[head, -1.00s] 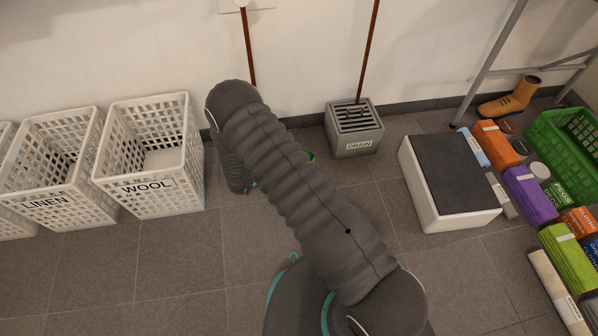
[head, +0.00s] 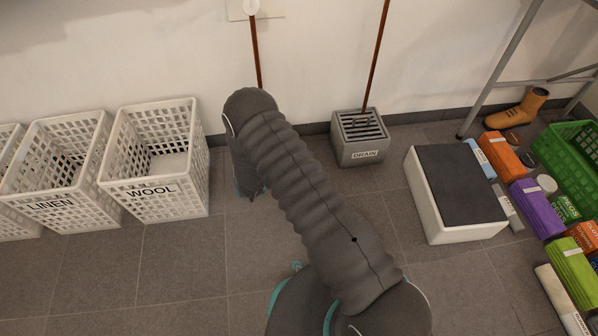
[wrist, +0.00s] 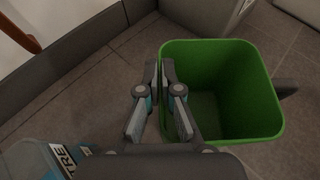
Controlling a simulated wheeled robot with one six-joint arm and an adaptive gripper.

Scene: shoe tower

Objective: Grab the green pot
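The green pot (wrist: 240,118) is a square, open-topped, empty container, seen from above in the wrist view. My gripper (wrist: 160,76) is at its left wall, with one finger inside and the other outside. The fingertips are close together with the thin wall between them, so it looks shut on the pot. A dark stub (wrist: 287,85) shows at the pot's right side.
White baskets labelled WOOL (head: 152,193) and LINEN (head: 50,206) stand at left. A grey DRAIN box (head: 360,154) is by the wall. A white block with a dark top (head: 458,184), colourful packs (head: 537,208) and a green crate (head: 573,160) are at right. Bare floor lies between.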

